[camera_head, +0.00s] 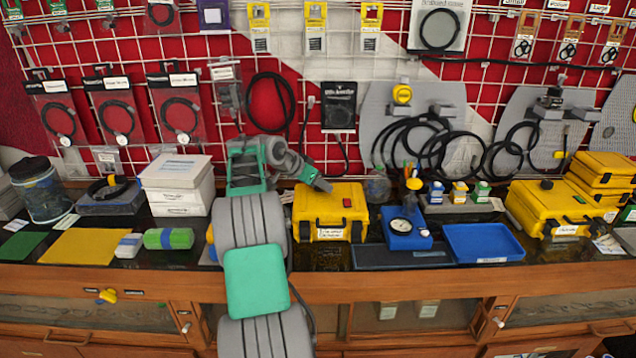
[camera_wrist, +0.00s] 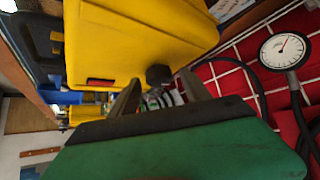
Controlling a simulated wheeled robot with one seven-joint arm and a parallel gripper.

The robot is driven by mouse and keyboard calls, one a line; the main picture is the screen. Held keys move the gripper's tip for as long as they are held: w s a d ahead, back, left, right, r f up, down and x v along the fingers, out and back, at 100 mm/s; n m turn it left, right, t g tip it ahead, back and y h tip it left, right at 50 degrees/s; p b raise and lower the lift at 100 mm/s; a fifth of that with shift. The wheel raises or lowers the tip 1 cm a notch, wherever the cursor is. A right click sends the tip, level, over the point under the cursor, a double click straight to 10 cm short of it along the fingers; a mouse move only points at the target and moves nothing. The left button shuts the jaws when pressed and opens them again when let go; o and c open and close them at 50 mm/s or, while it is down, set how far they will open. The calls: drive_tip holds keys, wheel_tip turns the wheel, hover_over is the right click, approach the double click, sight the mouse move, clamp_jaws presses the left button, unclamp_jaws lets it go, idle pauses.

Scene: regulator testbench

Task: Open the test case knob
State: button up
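The yellow test case (camera_head: 330,228) stands on the bench in the head view, with dark latches, a front label and a red part on its top. It fills the upper middle of the wrist view (camera_wrist: 140,40). A black round knob (camera_wrist: 158,74) sticks out from the case there; in the head view I cannot make it out. My gripper (camera_head: 322,185) is at the case's top. In the wrist view my gripper (camera_wrist: 160,82) is open, its two fingers apart with the knob near and between their tips. I cannot tell whether they touch it.
A blue gauge box (camera_head: 405,228) and a blue tray (camera_head: 482,243) stand right of the case. Another yellow case (camera_head: 545,205) is farther right. White boxes (camera_head: 177,180) stand left. A wire grid wall with hanging cables is close behind.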

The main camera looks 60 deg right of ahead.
clamp_jaws()
idle(0.4)
